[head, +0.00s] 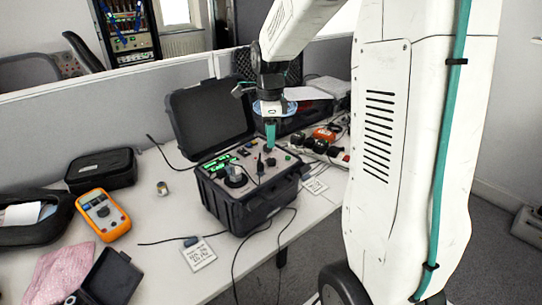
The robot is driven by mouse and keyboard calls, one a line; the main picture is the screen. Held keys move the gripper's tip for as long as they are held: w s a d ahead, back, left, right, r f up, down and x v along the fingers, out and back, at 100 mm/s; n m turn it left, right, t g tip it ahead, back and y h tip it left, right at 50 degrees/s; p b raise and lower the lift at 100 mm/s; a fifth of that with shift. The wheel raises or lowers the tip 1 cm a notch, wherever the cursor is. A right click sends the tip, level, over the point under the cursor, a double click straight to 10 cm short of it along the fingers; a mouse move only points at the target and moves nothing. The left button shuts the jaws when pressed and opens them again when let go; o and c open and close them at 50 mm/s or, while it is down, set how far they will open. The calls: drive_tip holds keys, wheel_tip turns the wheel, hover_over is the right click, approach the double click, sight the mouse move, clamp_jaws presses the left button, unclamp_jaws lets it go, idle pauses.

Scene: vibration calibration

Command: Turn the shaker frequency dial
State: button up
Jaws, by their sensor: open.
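The shaker unit is a black hard case (245,212) with its lid (207,110) open, standing on the white table. Its light panel carries green lit displays, a round silver-and-dark mount (236,177) and several small controls. A small dark knob (271,161) sits on the panel's right half; I cannot tell for sure that it is the frequency dial. My gripper (270,146) points down just above this knob, with its teal fingers open. The fingers overlap in this view, so the gap between them is hidden. I cannot tell whether they touch the knob.
An orange multimeter (103,214), a black pouch (101,170) and a small metal cylinder (162,188) lie to the left. A white card (198,254) and loose black cables lie before the case. A power strip (335,155) and cables crowd the right. A grey partition (60,118) stands behind.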

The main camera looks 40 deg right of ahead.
sight(271, 159)
drive_tip(key=shift+w+d+f+m, duration=0.55)
drive_tip(key=shift+d+f+m, duration=0.15)
drive_tip(key=shift+f, duration=0.15)
wheel_tip(271, 159, down, 7)
drive_tip(key=shift+a+f, duration=0.1)
drive_tip(key=shift+f, duration=0.1)
drive_tip(key=c, duration=1)
